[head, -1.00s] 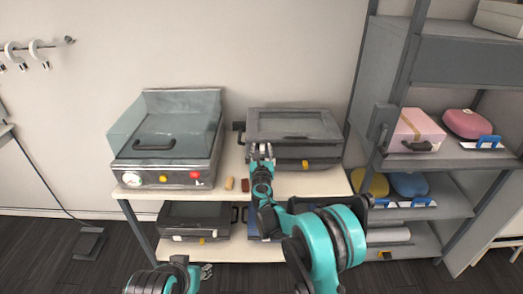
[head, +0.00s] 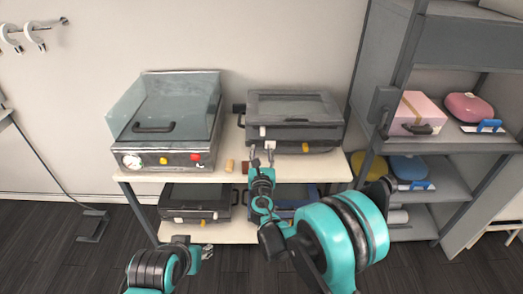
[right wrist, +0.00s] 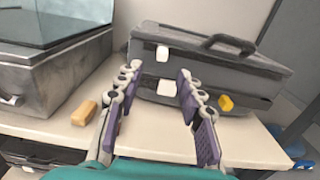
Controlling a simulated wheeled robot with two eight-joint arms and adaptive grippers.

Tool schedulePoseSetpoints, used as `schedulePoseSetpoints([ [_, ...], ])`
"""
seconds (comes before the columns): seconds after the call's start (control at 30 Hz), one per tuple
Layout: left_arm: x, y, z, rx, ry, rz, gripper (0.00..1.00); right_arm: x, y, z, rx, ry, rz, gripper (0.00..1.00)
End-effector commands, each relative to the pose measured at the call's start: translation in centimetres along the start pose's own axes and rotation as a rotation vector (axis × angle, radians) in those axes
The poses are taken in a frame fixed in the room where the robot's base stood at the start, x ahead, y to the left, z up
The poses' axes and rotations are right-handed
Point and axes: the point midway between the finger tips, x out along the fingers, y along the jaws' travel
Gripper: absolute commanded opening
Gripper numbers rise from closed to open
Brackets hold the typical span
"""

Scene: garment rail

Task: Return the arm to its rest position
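My right gripper (head: 262,157) is in front of the table's upper shelf in the head view, its arm coming in from the lower right. In the right wrist view its two purple-padded fingers (right wrist: 158,100) are spread apart with nothing between them. They point toward a dark grey case (right wrist: 215,62) with a black handle and white and yellow latches. My left arm (head: 165,265) shows at the bottom of the head view. Its gripper, near the lower shelf's front edge (head: 205,250), is barely visible.
A glass-topped machine (head: 168,120) and the grey case (head: 292,120) stand on the white shelf (head: 138,188). A small tan block (head: 230,166) lies between them. Below are more cases (head: 195,203). A grey rack (head: 450,192) with pink, yellow and blue items stands at right.

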Motion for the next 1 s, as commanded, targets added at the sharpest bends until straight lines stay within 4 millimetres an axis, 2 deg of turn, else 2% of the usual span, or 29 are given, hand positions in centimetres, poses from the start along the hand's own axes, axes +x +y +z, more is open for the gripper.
schedulePoseSetpoints([
  [0.23, 0.0, 0.0, 0.0, 0.000, 0.000, 0.000, 0.40, 0.0, 0.0, 0.0, 0.001, 0.000, -0.001, 0.38],
  [0.33, 0.0, 0.0, 0.0, 0.000, 0.000, 0.000, 0.40, -0.1, -0.9, 0.5, 0.046, 0.009, -0.018, 0.38],
  [0.43, 0.0, 0.0, 0.0, 0.000, 0.000, 0.000, 0.40, -0.8, -3.5, 1.9, 0.198, 0.035, -0.070, 0.38],
  [0.53, 0.0, 0.0, 0.0, 0.000, 0.000, 0.000, 0.40, -2.5, -7.6, 3.7, 0.463, 0.073, -0.168, 0.38],
  [0.67, 0.0, 0.0, 0.0, 0.000, 0.000, 0.000, 0.40, -6.4, -13.3, 5.1, 0.877, 0.111, -0.331, 0.38],
  [0.8, 0.0, 0.0, 0.0, 0.000, 0.000, 0.000, 0.40, -11.9, -18.0, 5.2, 1.317, 0.125, -0.523, 0.38],
  [0.9, 0.0, 0.0, 0.0, 0.000, 0.000, 0.000, 0.40, -16.5, -20.2, 4.5, 1.624, 0.119, -0.672, 0.38],
  [1.0, 0.0, 0.0, 0.0, 0.000, 0.000, 0.000, 0.40, -21.4, -21.5, 3.2, 1.923, 0.097, -0.831, 0.38],
])
